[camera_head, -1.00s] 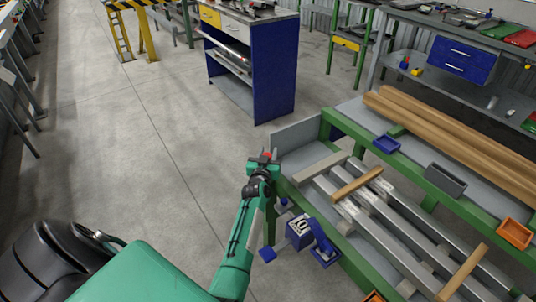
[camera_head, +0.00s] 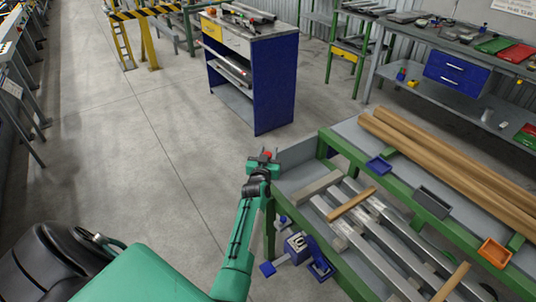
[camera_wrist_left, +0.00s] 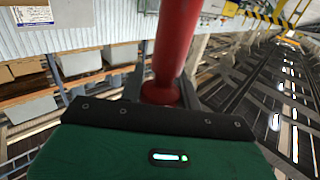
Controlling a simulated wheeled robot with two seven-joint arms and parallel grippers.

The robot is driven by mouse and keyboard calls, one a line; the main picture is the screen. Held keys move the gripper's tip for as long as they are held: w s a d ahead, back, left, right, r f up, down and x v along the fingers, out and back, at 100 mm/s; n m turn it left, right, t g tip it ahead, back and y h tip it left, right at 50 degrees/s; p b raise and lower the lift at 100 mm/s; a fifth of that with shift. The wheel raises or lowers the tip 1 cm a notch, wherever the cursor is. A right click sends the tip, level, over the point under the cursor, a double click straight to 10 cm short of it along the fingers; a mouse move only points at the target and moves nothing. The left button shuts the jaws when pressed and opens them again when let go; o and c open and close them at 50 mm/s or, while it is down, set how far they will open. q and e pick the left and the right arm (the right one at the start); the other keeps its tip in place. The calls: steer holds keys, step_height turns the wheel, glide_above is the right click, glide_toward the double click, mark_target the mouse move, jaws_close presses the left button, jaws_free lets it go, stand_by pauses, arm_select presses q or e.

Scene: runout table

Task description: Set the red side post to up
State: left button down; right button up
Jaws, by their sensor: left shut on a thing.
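The red side post (camera_wrist_left: 176,45) fills the upper middle of the left wrist view. It runs from between the fingers up out of the picture and ends in a wider red foot near the palm. My left gripper (camera_wrist_left: 161,90) is shut on it, with dark fingers on both sides. My right gripper is not in view.
The runout table (camera_head: 405,192) carries metal bars (camera_head: 370,240), wooden strips and long brown beams (camera_head: 450,160). A blue vise-like device (camera_head: 299,246) sits at its near left side. A blue cabinet (camera_head: 275,85) stands behind. The floor to the left is clear.

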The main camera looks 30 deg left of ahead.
arm_select(q)
steer(key=shift+r+p, duration=1.7)
steer(key=shift+r, duration=1.05)
steer(key=c, duration=1)
jaws_free()
steer(key=p+v, duration=0.7)
steer(key=v, duration=0.7)
steer(key=shift+w+f, duration=0.1)
